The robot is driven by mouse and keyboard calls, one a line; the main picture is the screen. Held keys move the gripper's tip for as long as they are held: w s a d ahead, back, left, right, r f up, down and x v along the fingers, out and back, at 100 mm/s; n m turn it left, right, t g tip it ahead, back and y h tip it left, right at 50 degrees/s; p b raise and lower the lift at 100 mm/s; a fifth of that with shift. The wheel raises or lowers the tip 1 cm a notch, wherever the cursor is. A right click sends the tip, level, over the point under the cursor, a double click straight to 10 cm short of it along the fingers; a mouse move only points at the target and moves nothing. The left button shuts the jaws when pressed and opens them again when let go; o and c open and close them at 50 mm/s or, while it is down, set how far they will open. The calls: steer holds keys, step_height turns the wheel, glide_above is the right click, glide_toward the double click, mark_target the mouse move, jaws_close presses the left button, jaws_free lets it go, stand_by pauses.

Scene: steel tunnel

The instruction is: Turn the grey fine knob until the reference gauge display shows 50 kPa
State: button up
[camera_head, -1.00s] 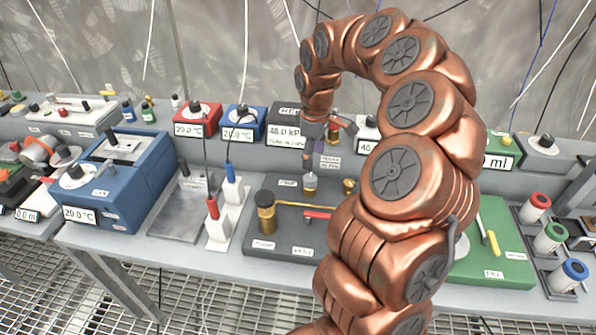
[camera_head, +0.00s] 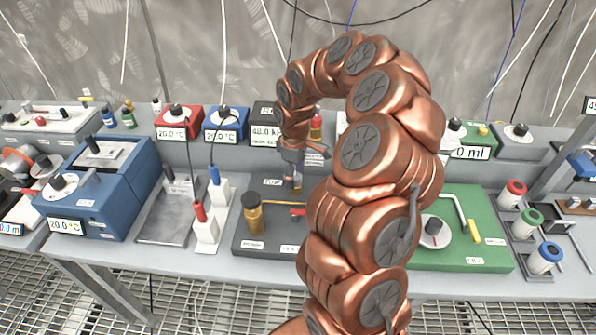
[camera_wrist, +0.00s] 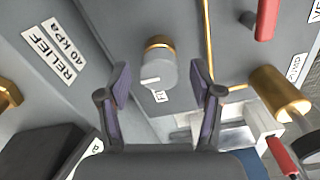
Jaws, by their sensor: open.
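The grey fine knob (camera_wrist: 158,70) has a brass collar and stands on the dark grey panel (camera_wrist: 110,25). In the wrist view it shows just beyond the fingertips, between their lines. In the head view my gripper (camera_head: 292,165) points down over the panel, and the knob is mostly hidden by it. My gripper (camera_wrist: 160,85) is open, with a finger on each side and nothing held. I cannot tell whether a finger touches the knob. The reference gauge display (camera_head: 266,132) reads 48.0 kPa, its right edge hidden by my arm.
A brass pump (camera_wrist: 278,92) and a red lever (camera_wrist: 266,18) are near the knob. A label reading RELIEF 40 kPa (camera_wrist: 56,50) lies left. A black-topped brass cylinder (camera_head: 253,215) stands on the panel's left. A green board (camera_head: 470,250) is to the right.

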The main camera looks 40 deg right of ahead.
steer(key=c, duration=1.1)
steer(key=shift+d, duration=0.3)
steer(key=shift+a, duration=0.15)
steer(key=shift+a+b, duration=0.1)
steer(key=shift+b, duration=0.2)
steer(key=shift+c, duration=0.2)
